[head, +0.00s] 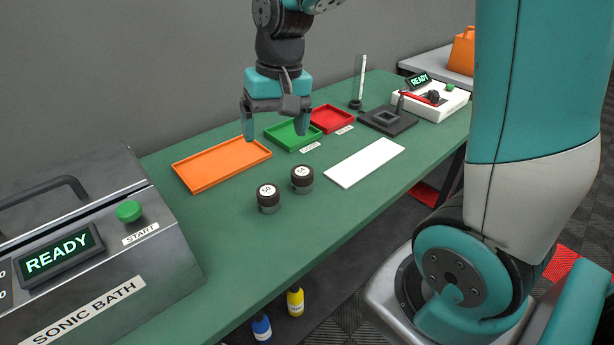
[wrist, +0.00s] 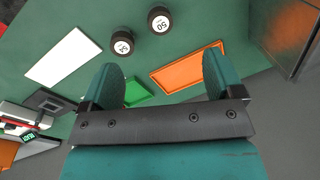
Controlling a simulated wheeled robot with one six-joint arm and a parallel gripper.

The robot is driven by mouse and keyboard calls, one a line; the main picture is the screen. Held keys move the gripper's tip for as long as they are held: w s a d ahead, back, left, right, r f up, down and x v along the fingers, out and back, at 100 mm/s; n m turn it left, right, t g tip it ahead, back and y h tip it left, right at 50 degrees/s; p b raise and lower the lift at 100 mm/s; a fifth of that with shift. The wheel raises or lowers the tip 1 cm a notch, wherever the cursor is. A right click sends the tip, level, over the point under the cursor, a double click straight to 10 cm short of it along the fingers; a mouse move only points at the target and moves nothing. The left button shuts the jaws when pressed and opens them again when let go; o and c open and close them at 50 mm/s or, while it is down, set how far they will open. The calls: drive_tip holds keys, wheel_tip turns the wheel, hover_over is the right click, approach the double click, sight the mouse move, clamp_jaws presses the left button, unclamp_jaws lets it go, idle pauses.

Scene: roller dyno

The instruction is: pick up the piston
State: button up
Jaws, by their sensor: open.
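I cannot make out for certain which thing is the piston. Two short dark cylinders with white, numbered tops stand upright side by side on the green table: the left cylinder (head: 268,207) and the right cylinder (head: 302,186). They also show in the wrist view, one marked 50 (wrist: 159,30) and the other (wrist: 121,47) less readable. My gripper (head: 275,133) is open and empty, pointing down above the back of the table, near the green tray (head: 291,146). In the wrist view nothing is between my fingers (wrist: 160,68).
An orange tray (head: 196,184), a red tray (head: 331,130) and a white mat (head: 365,163) lie on the table. A sonic bath (head: 165,243) reading READY stands left. The table's front middle is clear.

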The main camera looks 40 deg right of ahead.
sight(302, 172)
drive_tip(key=w+d+f+m+h, duration=0.1)
drive_tip(key=w+d+f+m, duration=0.15)
drive_tip(key=d, duration=0.25)
drive_tip(key=w+d+f+m, duration=0.1)
drive_tip(key=w+d+m, duration=0.15)
drive_tip(key=d, duration=0.25)
drive_tip(key=shift+g, duration=0.3)
wheel_tip(302, 172, down, 11)
drive_tip(key=shift+f+p, duration=0.1)
drive_tip(key=shift+p, duration=0.35)
drive_tip(key=shift+a+f+p, duration=0.15)
drive_tip(key=shift+f+p, duration=0.15)
drive_tip(key=shift+f, duration=1.2)
drive_tip(key=shift+a+f+p, duration=0.1)
drive_tip(key=shift+f+p, duration=0.15)
drive_tip(key=shift+f, duration=1.25)
drive_tip(key=c, duration=1.1)
